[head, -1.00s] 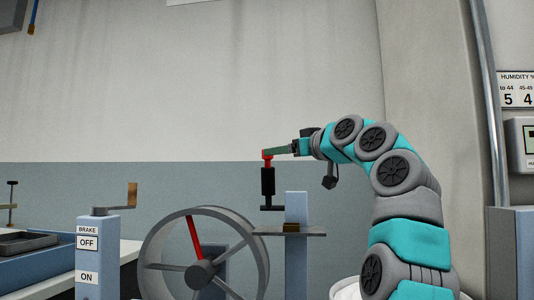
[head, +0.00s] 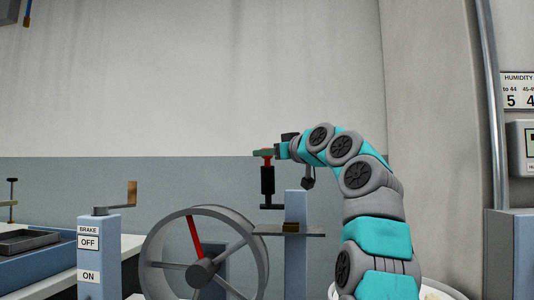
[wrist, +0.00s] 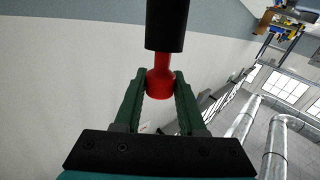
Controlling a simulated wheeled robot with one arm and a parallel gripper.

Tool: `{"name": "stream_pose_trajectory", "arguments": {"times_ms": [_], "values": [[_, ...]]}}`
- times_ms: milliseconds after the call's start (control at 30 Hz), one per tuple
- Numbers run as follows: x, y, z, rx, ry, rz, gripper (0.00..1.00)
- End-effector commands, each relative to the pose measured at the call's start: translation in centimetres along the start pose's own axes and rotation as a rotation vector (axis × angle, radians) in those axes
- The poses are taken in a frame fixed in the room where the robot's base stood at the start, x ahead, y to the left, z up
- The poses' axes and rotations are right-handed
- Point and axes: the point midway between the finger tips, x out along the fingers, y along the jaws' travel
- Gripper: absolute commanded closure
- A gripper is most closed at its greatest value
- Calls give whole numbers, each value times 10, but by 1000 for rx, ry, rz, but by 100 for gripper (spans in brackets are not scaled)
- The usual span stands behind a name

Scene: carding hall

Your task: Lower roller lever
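The roller lever (head: 268,182) hangs upright beside a pale blue post, with a black cylinder below and a red top. Its red end (wrist: 160,84) also shows in the wrist view, with the black cylinder beyond it at the top of the picture. My gripper (head: 262,153) is at the top of this lever. In the wrist view its two green fingers lie one on each side of the red end, with no gap visible between them and it. The far sides of the fingers are hidden.
A spoked wheel (head: 165,223) with one red spoke stands left of the post (head: 297,207), which carries a small shelf (head: 312,230). A brake box (head: 98,254) marked OFF and ON, with a crank, stands further left. A humidity sign (head: 518,92) is at right.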

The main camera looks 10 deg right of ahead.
Motion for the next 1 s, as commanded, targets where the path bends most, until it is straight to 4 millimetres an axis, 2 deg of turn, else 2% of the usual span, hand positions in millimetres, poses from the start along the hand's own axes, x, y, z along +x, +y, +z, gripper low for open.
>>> {"name": "stream_pose_trajectory", "arguments": {"times_ms": [33,333,1000], "values": [[0,0,0,0,0,0,67],[0,0,0,0,0,0,100],[0,0,0,0,0,0,100]]}}
